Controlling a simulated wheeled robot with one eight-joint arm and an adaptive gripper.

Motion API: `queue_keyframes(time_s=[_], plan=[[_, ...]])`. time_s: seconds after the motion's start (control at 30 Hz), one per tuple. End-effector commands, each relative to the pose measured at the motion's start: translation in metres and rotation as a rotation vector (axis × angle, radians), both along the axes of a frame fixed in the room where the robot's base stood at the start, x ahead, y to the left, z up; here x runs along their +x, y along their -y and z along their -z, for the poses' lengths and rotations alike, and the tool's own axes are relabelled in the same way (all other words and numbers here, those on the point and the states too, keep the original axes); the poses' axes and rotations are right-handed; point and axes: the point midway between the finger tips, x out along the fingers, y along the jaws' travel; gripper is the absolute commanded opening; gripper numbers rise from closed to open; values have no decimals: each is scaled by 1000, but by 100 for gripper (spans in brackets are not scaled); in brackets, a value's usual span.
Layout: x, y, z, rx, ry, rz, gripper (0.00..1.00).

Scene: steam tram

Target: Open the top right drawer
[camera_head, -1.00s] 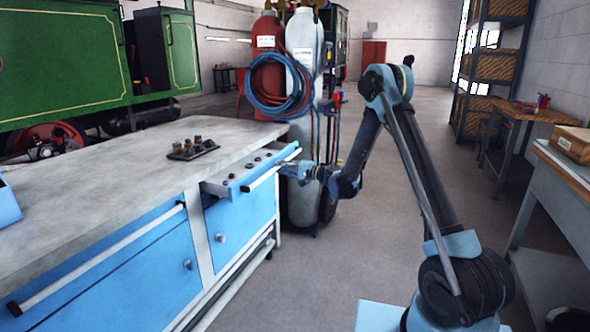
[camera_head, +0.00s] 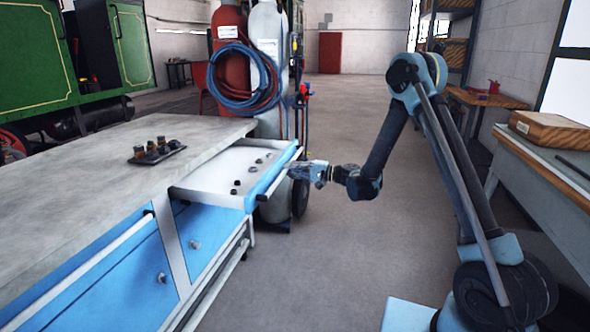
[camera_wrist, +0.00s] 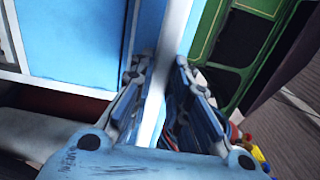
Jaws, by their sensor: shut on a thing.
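The top right drawer (camera_head: 222,168) of the blue workbench is pulled well out, and several small dark parts lie on its white floor. Its front is blue with a long white handle bar (camera_head: 272,182). My gripper (camera_head: 296,170) is at the far part of that handle, with my arm reaching in from the right. In the wrist view my gripper's two fingers (camera_wrist: 163,88) are shut on the white handle bar (camera_wrist: 172,45), which runs between them. The exact contact points are partly hidden by the fingers.
A dark tray with small jars (camera_head: 157,150) stands on the grey worktop (camera_head: 80,185). Red and white gas cylinders with hoses (camera_head: 245,80) stand just behind the drawer. A side bench with a wooden box (camera_head: 550,130) is at right. The floor between is clear.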

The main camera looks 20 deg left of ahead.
Motion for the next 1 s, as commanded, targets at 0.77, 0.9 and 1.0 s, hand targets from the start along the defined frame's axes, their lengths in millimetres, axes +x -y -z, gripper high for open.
queue_keyframes(time_s=[0.77, 0.9, 1.0], plan=[[0, 0, 0, -1, 1, 1, 25], [1, 6, 0, 0, 1, 2, 25], [3, 17, 0, 0, 1, 3, 25]])
